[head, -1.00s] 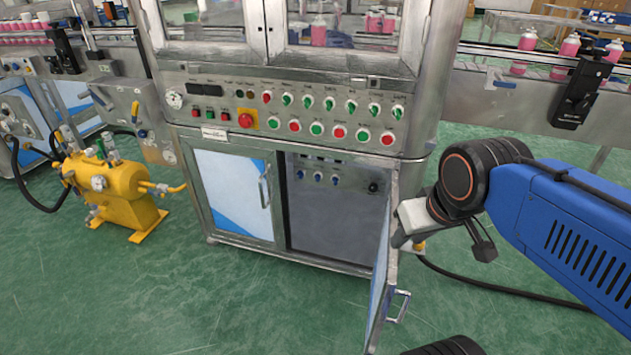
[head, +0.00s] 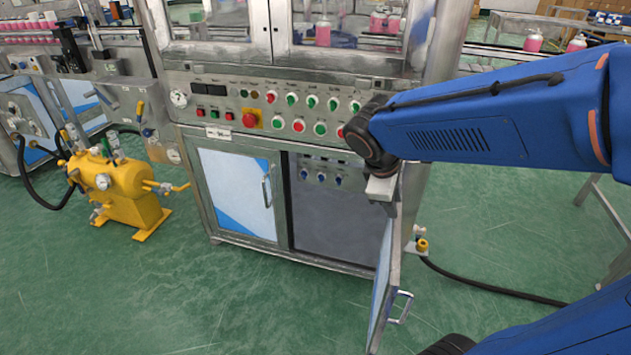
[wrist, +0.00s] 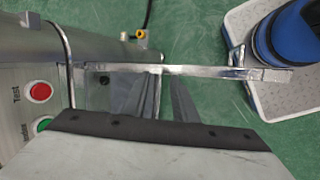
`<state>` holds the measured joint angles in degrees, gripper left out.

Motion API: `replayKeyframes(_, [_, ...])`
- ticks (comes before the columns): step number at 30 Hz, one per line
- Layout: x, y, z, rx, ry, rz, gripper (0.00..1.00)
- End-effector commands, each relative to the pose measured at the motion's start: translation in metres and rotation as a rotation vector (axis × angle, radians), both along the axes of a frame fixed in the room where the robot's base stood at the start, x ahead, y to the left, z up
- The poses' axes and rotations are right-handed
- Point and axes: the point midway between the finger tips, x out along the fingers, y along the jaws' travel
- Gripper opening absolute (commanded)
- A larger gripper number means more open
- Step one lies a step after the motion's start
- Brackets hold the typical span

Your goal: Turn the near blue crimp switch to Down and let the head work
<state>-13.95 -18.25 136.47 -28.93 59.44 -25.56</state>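Small blue switches (head: 321,177) sit in a row at the top of the open cabinet's recessed panel (head: 325,225) in the head view. Their settings and labels are too small to read, and I cannot tell which is the near one. My gripper (head: 384,192) is right of the switches, by the top of the open cabinet door, apart from them. The blue switches do not show in the wrist view.
The open door (head: 384,285) juts forward; its top edge crosses the wrist view (wrist: 220,72). Above the cabinet is a button panel (head: 225,105) with a red emergency stop (head: 249,120). A yellow tank (head: 120,190) stands left. The floor before the cabinet is clear.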

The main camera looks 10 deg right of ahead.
Motion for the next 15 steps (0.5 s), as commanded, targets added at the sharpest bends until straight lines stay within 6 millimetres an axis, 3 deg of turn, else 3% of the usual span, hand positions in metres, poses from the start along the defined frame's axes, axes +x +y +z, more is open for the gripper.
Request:
replayKeyframes(8, [0.055,0.012,-0.02,-0.258,0.194,0.33,0.26])
replayKeyframes(15, [0.106,0.036,-0.038,-0.491,0.365,0.619,0.26])
